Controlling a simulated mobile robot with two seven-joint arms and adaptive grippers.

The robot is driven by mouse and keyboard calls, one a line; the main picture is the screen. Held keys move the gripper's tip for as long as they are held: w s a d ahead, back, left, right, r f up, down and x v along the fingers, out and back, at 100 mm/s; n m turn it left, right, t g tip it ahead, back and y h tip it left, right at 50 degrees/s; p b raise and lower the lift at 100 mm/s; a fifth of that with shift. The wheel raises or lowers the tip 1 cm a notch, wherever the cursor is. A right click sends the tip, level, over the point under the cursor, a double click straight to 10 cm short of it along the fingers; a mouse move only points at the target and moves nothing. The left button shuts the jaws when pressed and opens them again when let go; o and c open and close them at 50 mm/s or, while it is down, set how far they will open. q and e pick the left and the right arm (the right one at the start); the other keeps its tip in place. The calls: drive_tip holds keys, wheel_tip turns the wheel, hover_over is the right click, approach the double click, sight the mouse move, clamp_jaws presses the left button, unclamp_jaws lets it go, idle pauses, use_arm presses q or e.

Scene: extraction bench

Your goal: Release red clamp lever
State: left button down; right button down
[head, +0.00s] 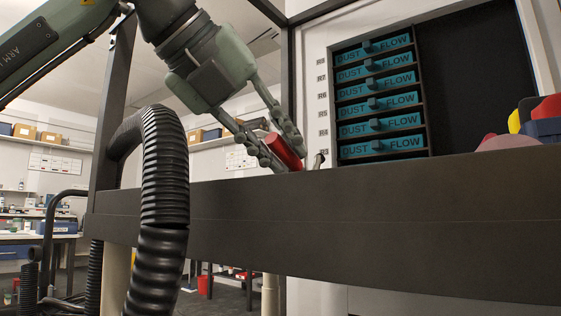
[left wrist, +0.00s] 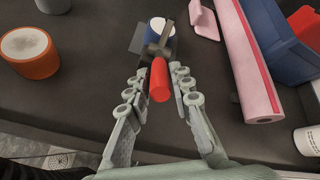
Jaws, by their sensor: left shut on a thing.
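The red clamp lever (head: 284,151) shows as a red cylindrical handle just above the bench edge in the head view. In the left wrist view the red lever (left wrist: 160,82) points toward the camera from a dark metal clamp (left wrist: 158,45). My left gripper (head: 286,156) comes down from above with its fingers on either side of the red handle and is shut on it. In the left wrist view my left gripper (left wrist: 158,84) has the handle between its fingertips. The bench front hides the clamp's base in the head view. My right gripper is not in view.
A black ribbed hose (head: 165,190) hangs left of my left gripper. A rack of teal "DUST FLOW" drawers (head: 376,94) stands behind. In the left wrist view, an orange container (left wrist: 30,52) lies left and a pink roll (left wrist: 245,65) and blue bin (left wrist: 280,40) right.

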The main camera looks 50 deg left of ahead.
use_arm(q)
drive_tip(key=shift+s+f+t+b, duration=0.1)
drive_tip(key=shift+f+t+b, duration=0.25)
drive_tip(key=shift+b, duration=0.2)
drive_tip(key=c, duration=1.3)
unclamp_jaws()
drive_tip(key=shift+r, duration=0.1)
drive_tip(key=shift+s, duration=0.1)
drive_tip(key=v, duration=1.2)
drive_tip(key=shift+d, duration=0.15)
